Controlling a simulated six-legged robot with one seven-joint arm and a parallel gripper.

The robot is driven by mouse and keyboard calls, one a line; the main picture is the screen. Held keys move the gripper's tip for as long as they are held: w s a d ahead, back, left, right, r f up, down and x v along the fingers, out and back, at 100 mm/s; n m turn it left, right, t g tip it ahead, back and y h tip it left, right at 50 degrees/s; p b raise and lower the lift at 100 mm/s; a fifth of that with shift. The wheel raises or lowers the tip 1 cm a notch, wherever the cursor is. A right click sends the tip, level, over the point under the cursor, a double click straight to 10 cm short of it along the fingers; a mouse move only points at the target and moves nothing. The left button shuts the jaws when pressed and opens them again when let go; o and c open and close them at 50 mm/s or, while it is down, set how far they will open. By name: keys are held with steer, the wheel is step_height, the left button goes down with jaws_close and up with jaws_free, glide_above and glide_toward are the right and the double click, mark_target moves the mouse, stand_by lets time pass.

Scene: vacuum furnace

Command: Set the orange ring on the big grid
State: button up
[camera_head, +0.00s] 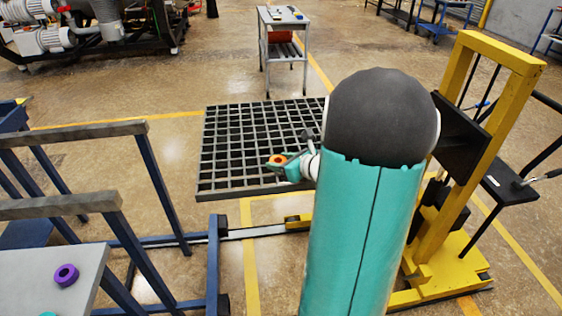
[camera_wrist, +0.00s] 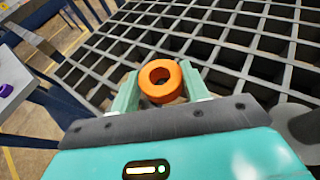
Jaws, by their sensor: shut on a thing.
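The orange ring (camera_wrist: 161,82) is between the two teal fingers of my gripper (camera_wrist: 159,91) in the wrist view, and the fingers are shut on it. In the head view the ring (camera_head: 276,160) shows small at the tip of my gripper (camera_head: 280,164), over the right part of the grid in the picture. The big grid (camera_head: 203,165) is a dark grey square lattice low over the floor. In the wrist view its bars (camera_wrist: 208,52) spread behind and beyond the ring. I cannot tell how high the ring is above the bars. My arm hides the grid's right side in the head view.
A grey table (camera_head: 50,275) at the lower left bears a purple ring (camera_head: 66,275). Blue frames with grey top bars (camera_head: 75,133) stand at the left. A yellow lift (camera_head: 465,60) stands at the right. A small grey cart (camera_head: 283,17) stands beyond the grid.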

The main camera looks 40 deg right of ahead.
steer(key=shift+f, duration=0.15)
steer(key=o, duration=1.2)
steer(key=shift+c, duration=0.2)
